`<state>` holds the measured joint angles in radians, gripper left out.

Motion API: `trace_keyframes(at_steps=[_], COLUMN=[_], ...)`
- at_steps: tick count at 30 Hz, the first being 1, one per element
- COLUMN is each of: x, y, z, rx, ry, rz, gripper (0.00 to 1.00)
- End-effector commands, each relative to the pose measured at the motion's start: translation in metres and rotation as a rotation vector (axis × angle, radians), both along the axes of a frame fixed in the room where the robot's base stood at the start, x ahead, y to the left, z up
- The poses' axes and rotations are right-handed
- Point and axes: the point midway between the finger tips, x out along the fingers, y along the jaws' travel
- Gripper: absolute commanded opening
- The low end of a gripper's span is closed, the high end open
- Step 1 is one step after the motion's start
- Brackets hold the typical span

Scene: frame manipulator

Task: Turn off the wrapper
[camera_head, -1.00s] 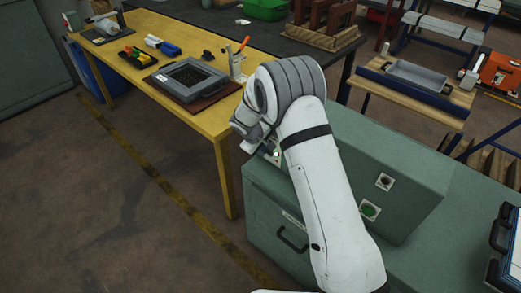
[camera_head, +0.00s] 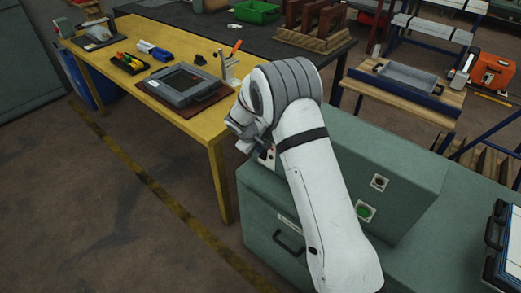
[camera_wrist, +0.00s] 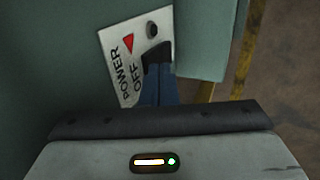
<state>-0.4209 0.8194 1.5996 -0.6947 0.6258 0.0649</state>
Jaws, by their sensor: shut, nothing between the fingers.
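The wrapper appears to be the grey-green machine (camera_head: 405,165) under and behind my arm in the head view. In the wrist view a white plate (camera_wrist: 115,55) reads POWER OFF, with a red triangle and a small dark round knob (camera_wrist: 152,30) at its upper right. My gripper (camera_wrist: 157,55) is shut and empty, its dark tips over the plate's right edge just below the knob. I cannot tell whether they touch it. In the head view my gripper (camera_head: 241,137) is at the machine's left end, partly hidden by my wrist.
A green button (camera_head: 364,212) and a dark button (camera_head: 379,182) sit on the machine's front. A yellow table (camera_head: 190,127) with a grey tray-like frame (camera_head: 182,83) stands at the left. Open floor (camera_head: 100,220) lies in front of the table.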

Motion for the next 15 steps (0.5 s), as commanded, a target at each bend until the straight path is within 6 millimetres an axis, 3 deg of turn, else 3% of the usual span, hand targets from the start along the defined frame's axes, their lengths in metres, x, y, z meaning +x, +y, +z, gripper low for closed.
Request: trace_keyframes(at_steps=[15], x=[-0.0009], y=[0.0008], z=[0.0074], rx=[0.0], ry=[0.0], rz=[0.0], gripper=[0.0])
